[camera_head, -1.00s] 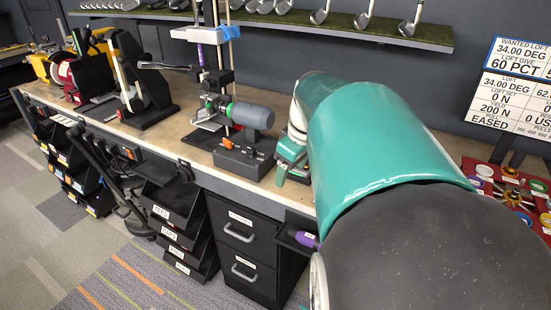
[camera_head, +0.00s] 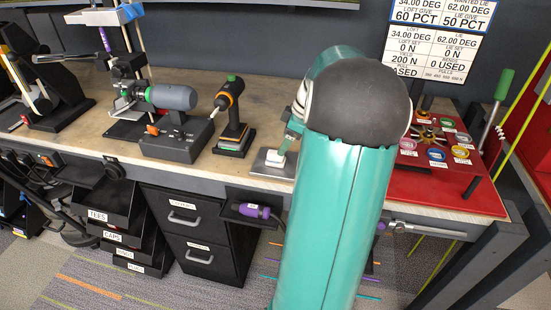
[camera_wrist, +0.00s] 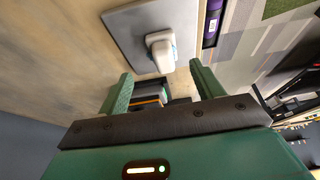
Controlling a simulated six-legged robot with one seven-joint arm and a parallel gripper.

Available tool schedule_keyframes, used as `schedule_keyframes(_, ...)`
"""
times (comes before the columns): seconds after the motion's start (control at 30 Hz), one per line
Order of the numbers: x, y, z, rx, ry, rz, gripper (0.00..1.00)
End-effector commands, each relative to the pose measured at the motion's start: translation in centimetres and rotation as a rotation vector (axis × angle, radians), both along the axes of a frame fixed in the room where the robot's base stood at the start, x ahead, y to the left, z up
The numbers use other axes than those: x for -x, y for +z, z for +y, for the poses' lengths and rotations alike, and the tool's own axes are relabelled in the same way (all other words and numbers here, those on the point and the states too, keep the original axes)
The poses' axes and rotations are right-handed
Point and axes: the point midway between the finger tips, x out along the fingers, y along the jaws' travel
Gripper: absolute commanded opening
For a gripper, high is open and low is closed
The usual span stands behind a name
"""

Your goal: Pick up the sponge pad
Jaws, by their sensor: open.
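A small white block with rounded edges and a bluish side, which looks like the sponge pad (camera_wrist: 160,48), sits on a flat grey plate (camera_wrist: 128,32) in the wrist view. My gripper (camera_wrist: 162,80) is open, its two green fingers apart and nothing held between them. The block lies beyond the fingertips, roughly centred between them. In the head view the grey plate (camera_head: 264,168) lies on the bench near its front edge, and the white block (camera_head: 277,158) shows just below my gripper, partly covered by my arm.
A drill-like tool on a layered stand (camera_head: 233,139) is left of the plate. A grey motor unit (camera_head: 172,100) stands farther left. A red tray (camera_head: 432,170) with coloured discs is at the right. A purple-handled tool (camera_head: 250,210) rests on a small shelf below the bench edge.

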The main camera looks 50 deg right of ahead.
Motion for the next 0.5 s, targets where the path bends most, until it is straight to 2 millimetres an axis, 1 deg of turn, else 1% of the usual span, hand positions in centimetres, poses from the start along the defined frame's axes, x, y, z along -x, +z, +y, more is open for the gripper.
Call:
schedule_keyframes(0.03,-0.2,-0.6,0.1,-0.001,0.0,0.0,0.66)
schedule_keyframes(0.27,-0.9,-2.2,0.7,-0.002,0.001,0.001,0.66)
schedule_keyframes(0.4,-1.7,-4.1,1.4,-0.001,0.001,0.002,0.66)
schedule_keyframes(0.5,-2.1,-5.4,1.6,-0.002,0.0,0.002,0.66)
